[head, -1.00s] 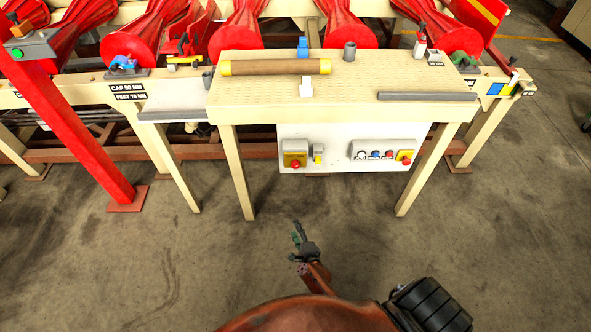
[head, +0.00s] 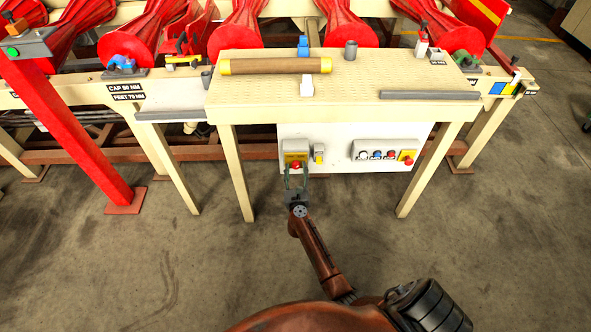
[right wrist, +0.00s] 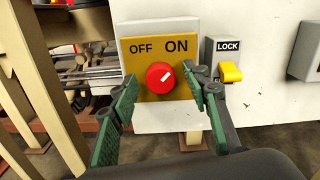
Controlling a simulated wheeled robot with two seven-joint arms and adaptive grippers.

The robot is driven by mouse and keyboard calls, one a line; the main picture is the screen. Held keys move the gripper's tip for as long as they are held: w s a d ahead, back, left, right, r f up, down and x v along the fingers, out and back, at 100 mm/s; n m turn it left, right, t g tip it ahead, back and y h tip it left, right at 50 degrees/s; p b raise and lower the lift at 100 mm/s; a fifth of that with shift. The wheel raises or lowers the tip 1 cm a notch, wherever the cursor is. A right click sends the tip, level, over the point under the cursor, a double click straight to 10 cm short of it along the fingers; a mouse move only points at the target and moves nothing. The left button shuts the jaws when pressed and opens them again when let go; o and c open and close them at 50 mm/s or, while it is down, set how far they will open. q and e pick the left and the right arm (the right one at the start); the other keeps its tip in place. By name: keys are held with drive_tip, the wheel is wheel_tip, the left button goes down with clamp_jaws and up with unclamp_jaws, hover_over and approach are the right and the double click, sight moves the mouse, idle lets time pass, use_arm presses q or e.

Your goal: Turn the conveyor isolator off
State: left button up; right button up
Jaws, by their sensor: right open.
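The conveyor isolator is a grey box with a yellow plate (right wrist: 183,50) marked OFF on the left and ON on the right. Its round red knob (right wrist: 160,76) carries a white mark pointing up and right, toward ON. In the head view the isolator (head: 295,150) is at the left of the white panel under the table. My right gripper (head: 296,175) is open in front of it. In the right wrist view its green fingers stand either side of the knob, apart from it in the picture. My left gripper is not in view.
A LOCK box with a yellow lever (right wrist: 231,72) sits just right of the isolator. A control box (head: 384,154) with several buttons and another red knob on yellow is farther right. The table (head: 360,85) overhangs the panel, with legs at both sides.

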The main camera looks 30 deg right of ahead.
drive_tip(key=shift+w+d, duration=0.1)
drive_tip(key=shift+w, duration=0.1)
drive_tip(key=c, duration=1.2)
drive_tip(key=shift+o, duration=0.2)
